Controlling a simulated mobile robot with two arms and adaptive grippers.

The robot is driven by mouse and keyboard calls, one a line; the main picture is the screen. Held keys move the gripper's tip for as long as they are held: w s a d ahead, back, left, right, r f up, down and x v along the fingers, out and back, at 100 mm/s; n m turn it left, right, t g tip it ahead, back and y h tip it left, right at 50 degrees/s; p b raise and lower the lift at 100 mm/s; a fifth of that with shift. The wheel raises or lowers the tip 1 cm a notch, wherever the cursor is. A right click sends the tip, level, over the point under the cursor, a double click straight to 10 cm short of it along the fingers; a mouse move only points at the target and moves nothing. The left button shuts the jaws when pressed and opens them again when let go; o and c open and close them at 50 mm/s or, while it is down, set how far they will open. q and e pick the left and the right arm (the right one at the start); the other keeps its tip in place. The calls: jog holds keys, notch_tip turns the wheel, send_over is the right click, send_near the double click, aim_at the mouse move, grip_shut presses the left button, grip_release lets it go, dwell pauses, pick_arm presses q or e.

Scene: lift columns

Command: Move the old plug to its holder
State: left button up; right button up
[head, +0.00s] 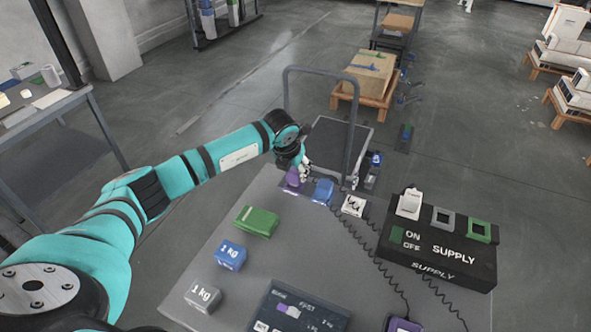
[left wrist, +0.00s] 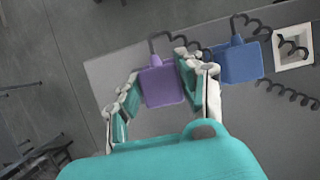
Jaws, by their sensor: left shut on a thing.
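My left gripper (head: 302,174) is shut on a purple plug (head: 293,179) at the table's far edge. In the left wrist view the purple plug (left wrist: 160,86) sits between the two fingers, with a dark coiled cord at its far end. A blue plug (head: 323,191) is close beside it on the right and also shows in the left wrist view (left wrist: 239,62). A white square piece with a dark mark (head: 353,205) lies right of the blue plug. The frames do not show which plug is the old one. My right gripper is not in view.
A black SUPPLY box (head: 437,255) holds a white piece (head: 409,203), a grey frame (head: 442,218) and a green frame (head: 479,231). Coiled cords cross the table's right part. A green block (head: 257,221) and 1 kg blocks (head: 230,255) stand left. A cart (head: 340,145) stands behind.

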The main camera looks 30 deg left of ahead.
pick_arm(q)
jog(key=shift+f+b, duration=0.8)
jog(key=shift+f, duration=0.1)
dwell(0.7)
jog(key=o, duration=1.5)
jog(key=shift+c, duration=0.2)
jog(key=shift+r, duration=0.1)
jog(key=shift+r+p, duration=2.05)
jog(key=shift+r, duration=1.45)
